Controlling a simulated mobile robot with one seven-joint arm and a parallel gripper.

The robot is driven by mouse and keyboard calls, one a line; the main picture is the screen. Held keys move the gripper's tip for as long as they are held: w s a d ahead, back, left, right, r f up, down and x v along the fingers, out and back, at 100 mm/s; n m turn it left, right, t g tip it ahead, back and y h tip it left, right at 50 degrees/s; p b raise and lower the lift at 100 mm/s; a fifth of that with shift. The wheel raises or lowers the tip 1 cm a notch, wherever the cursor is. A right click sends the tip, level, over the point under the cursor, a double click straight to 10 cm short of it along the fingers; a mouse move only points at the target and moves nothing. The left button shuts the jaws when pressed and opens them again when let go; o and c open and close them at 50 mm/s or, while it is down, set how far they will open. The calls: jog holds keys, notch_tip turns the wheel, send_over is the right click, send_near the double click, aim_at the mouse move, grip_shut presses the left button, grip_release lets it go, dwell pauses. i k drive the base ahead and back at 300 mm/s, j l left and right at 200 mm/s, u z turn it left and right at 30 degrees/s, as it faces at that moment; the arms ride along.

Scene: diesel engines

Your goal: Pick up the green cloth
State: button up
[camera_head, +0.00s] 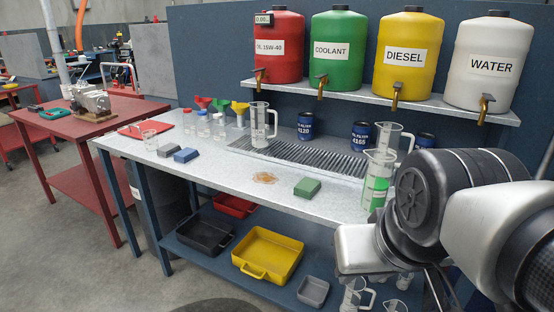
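The green cloth (307,187) is a small folded, block-like pad lying flat on the grey workbench (222,172), right of a brown spill (264,178). Nothing covers it. My arm fills the lower right of the view. What seems to be my gripper (437,287) is low at the right, partly hidden behind my arm links, apart from the cloth and to its right. Its fingertips are not clear, and I cannot tell whether it is open or shut.
Blue cloths (186,155) and a grey cloth (169,142) lie at the left. A clear measuring jug (262,125) stands on the bench; a jug with green liquid (377,180) stands right of the green cloth, near my arm. A yellow tray (268,254) sits below. Bench around the green cloth is clear.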

aim_at(307, 188)
jog(key=i+j+z, duration=0.6)
jog(key=j, duration=0.3)
jog(key=i+j+z, duration=0.4)
jog(key=j, duration=0.4)
